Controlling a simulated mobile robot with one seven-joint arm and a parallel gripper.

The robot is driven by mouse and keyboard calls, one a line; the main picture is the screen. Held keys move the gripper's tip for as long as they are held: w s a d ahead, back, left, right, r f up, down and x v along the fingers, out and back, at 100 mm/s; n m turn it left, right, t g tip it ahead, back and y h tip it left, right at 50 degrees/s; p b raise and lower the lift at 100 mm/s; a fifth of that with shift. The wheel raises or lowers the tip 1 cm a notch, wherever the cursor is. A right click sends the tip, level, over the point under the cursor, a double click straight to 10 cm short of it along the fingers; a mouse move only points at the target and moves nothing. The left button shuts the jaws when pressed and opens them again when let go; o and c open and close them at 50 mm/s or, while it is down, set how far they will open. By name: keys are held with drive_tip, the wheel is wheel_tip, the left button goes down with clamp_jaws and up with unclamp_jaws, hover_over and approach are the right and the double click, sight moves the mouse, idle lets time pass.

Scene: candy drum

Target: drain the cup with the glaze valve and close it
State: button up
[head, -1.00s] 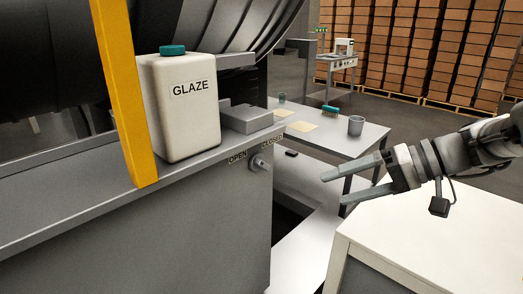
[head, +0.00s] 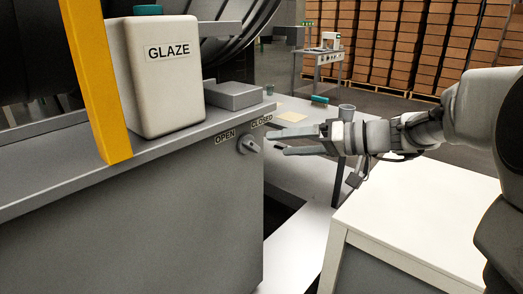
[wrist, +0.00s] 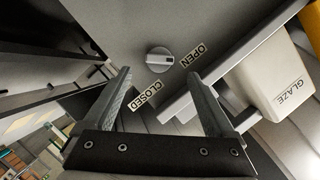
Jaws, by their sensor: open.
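The glaze valve is a small grey knob (head: 249,145) on the upper right of the grey cabinet's front. Labels OPEN (head: 225,136) and CLOSED (head: 262,120) sit above it. In the wrist view the knob (wrist: 159,60) has a light line pointing right, on the OPEN label's side. My gripper (head: 277,143) is open and empty, just right of the knob in the head view. In the wrist view the knob lies between and beyond the fingertips (wrist: 158,76), apparently untouched. A white GLAZE container (head: 160,75) stands on the cabinet. A grey cup (head: 346,112) stands behind my gripper.
A yellow post (head: 95,80) rises left of the container. A grey block (head: 232,95) sits on the cabinet top (head: 60,180) above the valve. A white-topped table (head: 430,215) stands below my arm. A low table with a green brush (head: 320,100) is behind.

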sight(256, 146)
drive_tip(key=x, duration=0.6)
drive_tip(key=shift+w+a+b, duration=0.15)
drive_tip(key=shift+b, duration=0.25)
drive_tip(key=shift+c, duration=0.2)
drive_tip(key=c, duration=1.3)
drive_tip(key=shift+c, duration=0.2)
